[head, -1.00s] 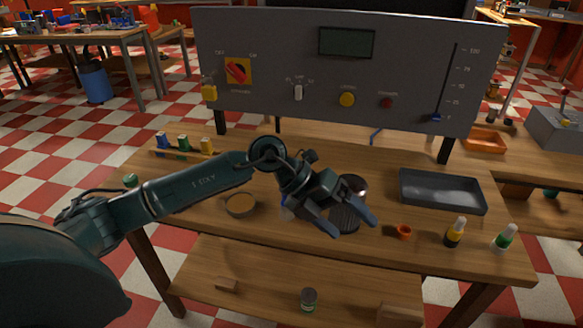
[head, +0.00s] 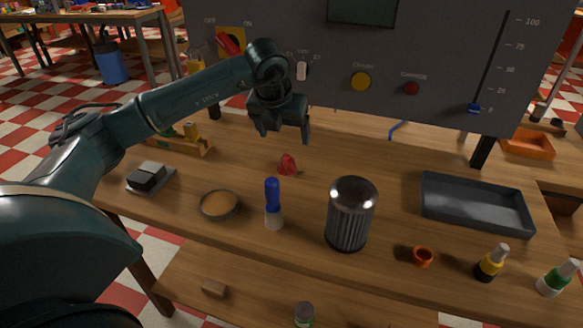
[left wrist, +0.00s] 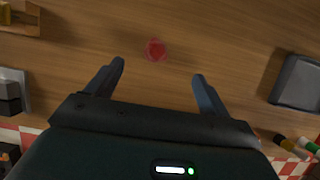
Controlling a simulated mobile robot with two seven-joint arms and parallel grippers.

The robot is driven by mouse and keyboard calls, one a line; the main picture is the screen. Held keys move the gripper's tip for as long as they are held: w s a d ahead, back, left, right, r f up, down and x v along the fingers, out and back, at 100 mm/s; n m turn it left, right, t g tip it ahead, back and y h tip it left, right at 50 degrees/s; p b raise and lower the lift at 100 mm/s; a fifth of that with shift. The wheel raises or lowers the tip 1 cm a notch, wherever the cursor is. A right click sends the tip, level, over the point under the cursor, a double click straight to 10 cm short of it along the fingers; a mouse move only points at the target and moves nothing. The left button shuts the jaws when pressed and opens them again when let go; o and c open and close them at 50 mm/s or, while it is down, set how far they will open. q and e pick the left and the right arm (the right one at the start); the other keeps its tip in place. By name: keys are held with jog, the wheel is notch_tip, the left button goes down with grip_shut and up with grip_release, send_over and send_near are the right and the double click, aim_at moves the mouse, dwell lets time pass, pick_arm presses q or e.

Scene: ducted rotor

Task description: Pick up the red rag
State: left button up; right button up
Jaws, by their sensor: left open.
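The red rag (head: 287,164) is a small crumpled red piece on the wooden table, behind the blue-capped bottle. In the left wrist view the red rag (left wrist: 155,49) lies on bare wood, beyond and between the two fingertips. My left gripper (head: 281,136) is open and empty, held above the table and pointing down near the rag. Its two spread fingers (left wrist: 160,72) also show in the left wrist view. The rag is not touched by them. My right gripper is not in either view.
A blue-capped bottle (head: 273,204), a ribbed metal canister (head: 350,214) and a shallow round dish (head: 220,205) stand nearer the front. A dark tray (head: 476,204) is at the right. The grey control panel (head: 430,50) rises behind. The wood around the rag is clear.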

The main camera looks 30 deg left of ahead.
aim_at(286, 157)
pick_arm(q)
jog(key=x, duration=0.6)
jog(key=shift+f, duration=0.1)
jog(key=shift+s+a+p+x, duration=0.15)
jog(key=shift+p+x, duration=0.2)
jog(key=shift+x, duration=1)
jog(key=shift+s+a+p+x, duration=0.15)
jog(key=shift+p+x, duration=0.15)
jog(key=shift+x, duration=1)
jog(key=shift+d, duration=0.1)
jog(key=shift+c, duration=0.3)
jog(key=c, duration=1.1)
notch_tip(286, 157, up, 10)
jog(key=shift+b, duration=0.45)
jog(key=o, duration=0.6)
jog(key=shift+c, duration=0.2)
jog(key=c, duration=0.4)
